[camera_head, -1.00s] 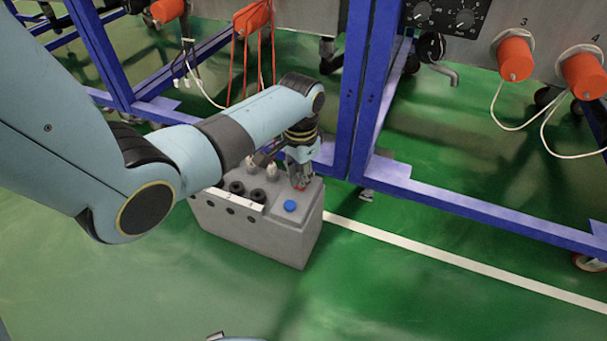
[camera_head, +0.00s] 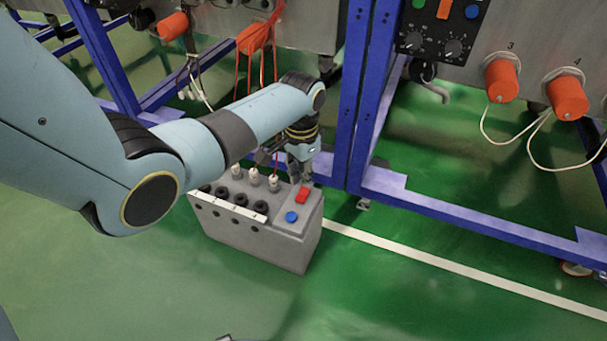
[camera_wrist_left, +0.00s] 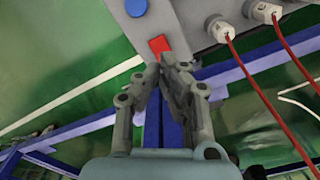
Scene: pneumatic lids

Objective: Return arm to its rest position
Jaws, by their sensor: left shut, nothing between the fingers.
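My left arm comes in from the left in the head view. My left gripper (camera_head: 301,178) is shut and empty, pointing down just behind and above the red button on the grey box (camera_head: 287,249). The red button (camera_head: 302,194) shows clear of the fingers; the blue button (camera_head: 292,217) sits in front of it. In the left wrist view the shut fingertips (camera_wrist_left: 167,66) lie close to the red button (camera_wrist_left: 159,46); I cannot tell whether they touch. The blue button also shows at the top there (camera_wrist_left: 136,7). My right gripper is not in view.
The box top carries black sockets (camera_head: 240,199) and white plugs (camera_head: 255,178) with red cables. A blue frame (camera_head: 366,110) stands right behind the box. Orange lids (camera_head: 567,95) with white hoses hang at upper right. The green floor in front is open.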

